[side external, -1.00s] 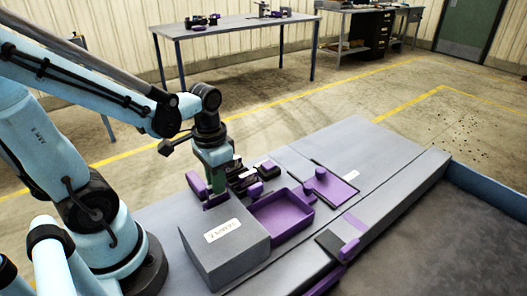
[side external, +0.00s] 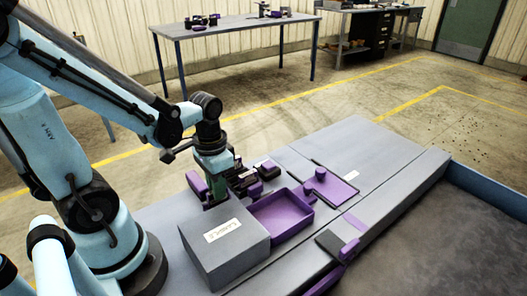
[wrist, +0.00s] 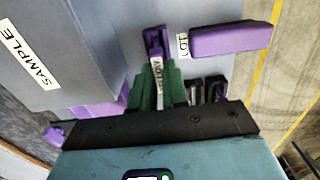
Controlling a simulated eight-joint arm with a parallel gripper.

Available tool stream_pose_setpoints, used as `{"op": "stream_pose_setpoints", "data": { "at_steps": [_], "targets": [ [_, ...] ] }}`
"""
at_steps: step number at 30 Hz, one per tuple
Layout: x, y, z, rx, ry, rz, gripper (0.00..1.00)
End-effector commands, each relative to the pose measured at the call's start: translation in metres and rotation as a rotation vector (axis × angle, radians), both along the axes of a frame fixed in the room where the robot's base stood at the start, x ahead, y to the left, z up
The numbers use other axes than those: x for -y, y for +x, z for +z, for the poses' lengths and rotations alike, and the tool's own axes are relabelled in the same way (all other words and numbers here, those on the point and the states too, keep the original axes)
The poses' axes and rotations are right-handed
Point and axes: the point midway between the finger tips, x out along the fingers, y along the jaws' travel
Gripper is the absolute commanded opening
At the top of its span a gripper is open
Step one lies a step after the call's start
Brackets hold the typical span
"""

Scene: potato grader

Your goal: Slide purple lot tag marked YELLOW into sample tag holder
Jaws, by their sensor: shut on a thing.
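In the wrist view, my gripper (wrist: 160,88) has its green fingers closed around a narrow lot tag (wrist: 157,72), whose white label appears to read YELLOW. A small purple piece (wrist: 154,40) shows just beyond the fingertips; I cannot tell whether it is the tag's end or part of a holder. In the side view, my gripper (side external: 213,190) points down behind the grey box labelled SAMPLE (side external: 225,240). The tag and fingertips are largely hidden there. The SAMPLE box (wrist: 55,45) fills the wrist view's upper left.
A purple block (wrist: 232,38) beside a white LOT label (wrist: 183,45) lies right of the fingers. Black slotted parts (wrist: 207,90) sit close by. A purple tray (side external: 282,214) and a purple plate with a knob (side external: 330,184) occupy the bench to the right.

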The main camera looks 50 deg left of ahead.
Motion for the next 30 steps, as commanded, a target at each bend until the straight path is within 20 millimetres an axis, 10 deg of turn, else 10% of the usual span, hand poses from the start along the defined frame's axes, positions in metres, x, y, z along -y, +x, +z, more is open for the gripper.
{"op": "stream_pose_setpoints", "data": {
  "at_steps": [10,16,30],
  "targets": [
    [0.0000,0.0000,-0.0008,0.000,0.000,0.000,0.00],
    [0.0000,0.0000,-0.0008,0.000,0.000,0.000,0.43],
    [0.0000,0.0000,-0.0008,0.000,0.000,0.000,0.60]
  ]
}}
